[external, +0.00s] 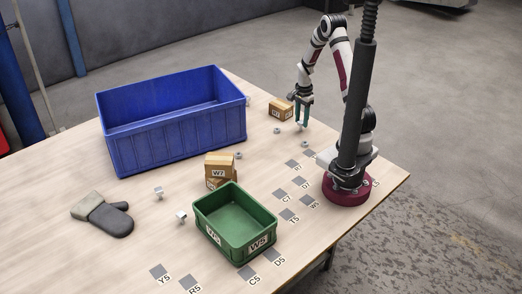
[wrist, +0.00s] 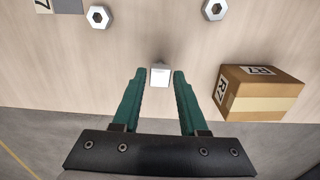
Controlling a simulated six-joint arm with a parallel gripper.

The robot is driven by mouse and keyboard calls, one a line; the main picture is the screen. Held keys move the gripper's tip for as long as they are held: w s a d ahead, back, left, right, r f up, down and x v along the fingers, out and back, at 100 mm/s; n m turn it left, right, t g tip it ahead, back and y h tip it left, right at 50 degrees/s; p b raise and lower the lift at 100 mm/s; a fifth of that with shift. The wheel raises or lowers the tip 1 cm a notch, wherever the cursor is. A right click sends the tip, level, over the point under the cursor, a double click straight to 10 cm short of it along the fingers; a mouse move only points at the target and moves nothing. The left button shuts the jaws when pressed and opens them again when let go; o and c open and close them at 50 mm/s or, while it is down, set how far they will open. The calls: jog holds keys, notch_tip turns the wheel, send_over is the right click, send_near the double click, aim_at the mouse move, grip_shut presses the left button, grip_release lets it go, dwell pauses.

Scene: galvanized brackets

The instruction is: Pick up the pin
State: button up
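My gripper (wrist: 159,73) is open, its two green fingers apart. In the wrist view a small pale metal piece (wrist: 160,76) lies between the fingertips, with a gap to each finger. I see its bright, squarish face, and I cannot tell for sure that it is the pin. In the external view my gripper (external: 303,123) points down low over the table near the back right, beside a small cardboard box (external: 281,110). The fingers largely hide the piece there.
The box also shows right of the fingers in the wrist view (wrist: 265,93). Two hex nuts (wrist: 98,17) (wrist: 215,10) lie beyond.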

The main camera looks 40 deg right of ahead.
grip_shut()
